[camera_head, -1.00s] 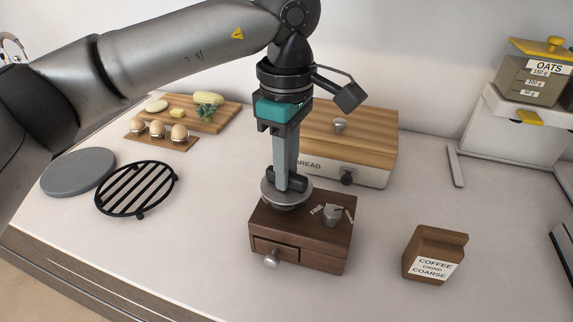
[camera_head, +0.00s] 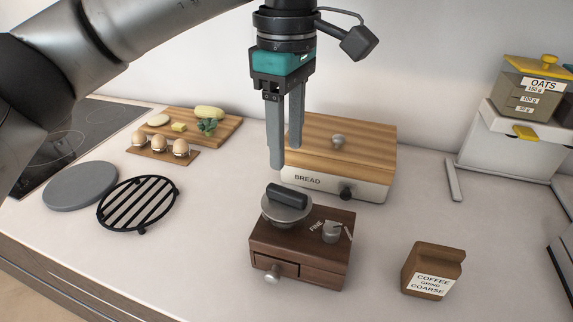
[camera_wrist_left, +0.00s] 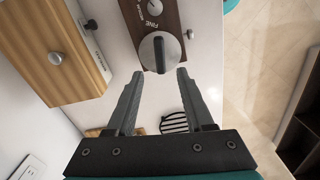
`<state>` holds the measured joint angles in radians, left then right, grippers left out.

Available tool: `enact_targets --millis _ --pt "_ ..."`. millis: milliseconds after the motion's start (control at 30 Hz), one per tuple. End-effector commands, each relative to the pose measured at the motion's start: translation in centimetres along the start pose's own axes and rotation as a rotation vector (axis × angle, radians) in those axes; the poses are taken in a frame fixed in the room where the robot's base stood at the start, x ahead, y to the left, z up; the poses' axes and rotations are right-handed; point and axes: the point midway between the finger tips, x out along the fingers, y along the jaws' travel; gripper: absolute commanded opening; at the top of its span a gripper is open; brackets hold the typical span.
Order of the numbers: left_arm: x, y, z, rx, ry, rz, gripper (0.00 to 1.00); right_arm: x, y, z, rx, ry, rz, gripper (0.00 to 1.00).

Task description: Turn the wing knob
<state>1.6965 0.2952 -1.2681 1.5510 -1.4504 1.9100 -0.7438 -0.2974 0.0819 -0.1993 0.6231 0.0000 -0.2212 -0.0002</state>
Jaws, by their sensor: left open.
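The wing knob (camera_head: 287,196) is a dark bar on a round silver disc, on top of a brown wooden grinder box (camera_head: 300,240). In the head view its bar runs from upper left to lower right. In the left wrist view the wing knob (camera_wrist_left: 159,52) lies just beyond the fingertips, its bar pointing along the fingers. My left gripper (camera_head: 286,156) points down above the knob, open and empty, its fingers apart from it. The left gripper's fingers (camera_wrist_left: 160,75) also show in the wrist view. My right gripper is not in view.
A small silver dial (camera_head: 333,231) marked FINE sits beside the knob. A wooden-topped bread box (camera_head: 365,150) stands close behind. A coffee block (camera_head: 434,270) stands at right; a black rack (camera_head: 137,204) lies at left.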

Motion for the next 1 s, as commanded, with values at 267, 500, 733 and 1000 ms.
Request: enact_targets --millis 267,500,733,1000 --pt "-5.6 0.0 0.0 0.0 0.0 0.002 0.53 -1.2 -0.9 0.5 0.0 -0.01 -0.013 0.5" --pt "-7.0 0.0 0.0 0.0 0.0 0.0 0.53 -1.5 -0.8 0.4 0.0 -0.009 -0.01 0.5" --pt "-7.0 0.0 0.0 0.001 0.0 0.0 0.53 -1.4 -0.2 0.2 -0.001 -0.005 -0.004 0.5" --pt "-9.8 0.0 0.0 0.001 0.0 0.0 0.53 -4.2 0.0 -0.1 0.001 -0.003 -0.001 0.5"
